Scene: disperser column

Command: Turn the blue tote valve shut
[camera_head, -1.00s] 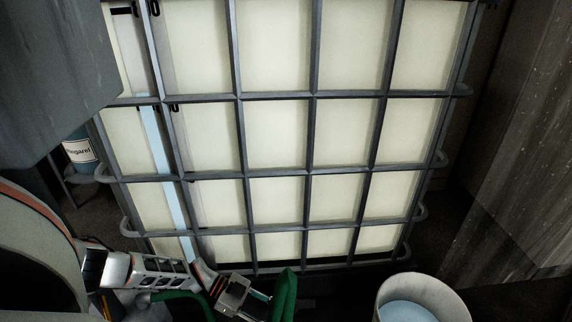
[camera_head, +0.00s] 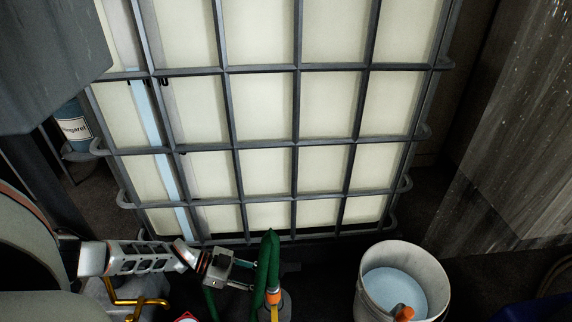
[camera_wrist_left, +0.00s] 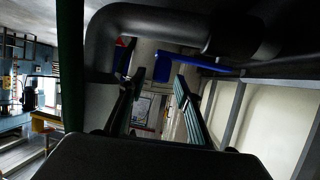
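The white caged tote (camera_head: 320,170) stands in front of me in the head view. Its valve is not clear there; green hose and my gripper crowd the area below the tote. My left gripper (camera_head: 250,275) is low at the tote's front, its two fingers apart and pointing right toward the green hose. In the left wrist view the fingers (camera_wrist_left: 158,95) are open with nothing between the tips. Blue parts (camera_wrist_left: 162,68), likely the valve handle, show just beyond them, under a thick dark pipe (camera_wrist_left: 150,22). Whether they touch is unclear. My right gripper is not in view.
A green hose (camera_head: 268,262) rises beside my left fingers. A white bucket (camera_head: 436,270) with pale blue contents and an orange-tipped item stands to the right. A labelled blue container (camera_head: 74,128) is at left. Dark floor lies between tote and bucket.

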